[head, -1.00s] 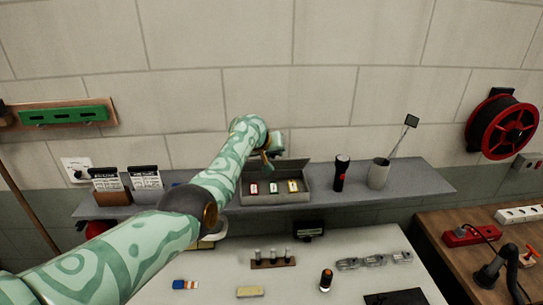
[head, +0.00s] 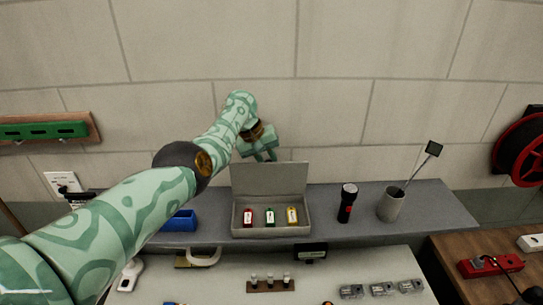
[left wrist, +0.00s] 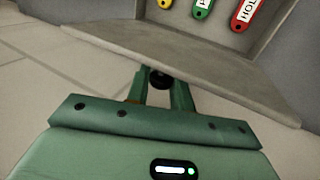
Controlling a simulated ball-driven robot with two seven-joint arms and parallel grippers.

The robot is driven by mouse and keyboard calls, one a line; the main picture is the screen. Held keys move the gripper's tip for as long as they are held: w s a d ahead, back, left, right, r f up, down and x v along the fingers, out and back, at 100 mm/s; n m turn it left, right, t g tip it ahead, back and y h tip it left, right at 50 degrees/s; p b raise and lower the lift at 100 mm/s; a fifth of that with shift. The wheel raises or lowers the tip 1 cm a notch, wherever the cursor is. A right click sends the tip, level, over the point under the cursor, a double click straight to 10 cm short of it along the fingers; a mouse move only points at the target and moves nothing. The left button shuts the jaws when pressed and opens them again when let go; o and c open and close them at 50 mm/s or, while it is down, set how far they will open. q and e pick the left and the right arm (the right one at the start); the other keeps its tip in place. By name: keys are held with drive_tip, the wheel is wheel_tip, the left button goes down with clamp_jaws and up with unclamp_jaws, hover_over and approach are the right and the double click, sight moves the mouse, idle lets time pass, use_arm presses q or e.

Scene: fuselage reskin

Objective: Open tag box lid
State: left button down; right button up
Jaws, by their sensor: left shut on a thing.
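The grey tag box (head: 271,232) stands on the wall shelf. Its lid (head: 270,178) is raised at the back, nearly upright, so the box is open. Red (head: 248,216), green (head: 270,216) and yellow (head: 292,215) tags show inside. My left gripper (head: 264,157) is at the lid's top edge. In the left wrist view, the gripper (left wrist: 161,82) is shut on a small dark knob (left wrist: 160,78) by the edge of the lid (left wrist: 190,58). Part of the knob is hidden by the fingers. My right gripper is not in view.
On the shelf (head: 430,210), a black-and-red flashlight (head: 347,203) and a grey cup (head: 391,204) with a mirror tool stand right of the box. A blue bin (head: 180,221) is left of it, near my left arm. A light work surface lies below.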

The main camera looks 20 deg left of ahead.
use_arm(q)
drive_tip(key=shift+f, duration=0.25)
drive_tip(key=c, duration=1.5)
unclamp_jaws()
drive_tip(key=shift+o, duration=1.1)
drive_tip(key=shift+w, duration=0.1)
drive_tip(key=shift+r, duration=0.1)
drive_tip(key=p+v, duration=0.2)
drive_tip(key=v, duration=1.4)
drive_tip(key=shift+w, duration=0.15)
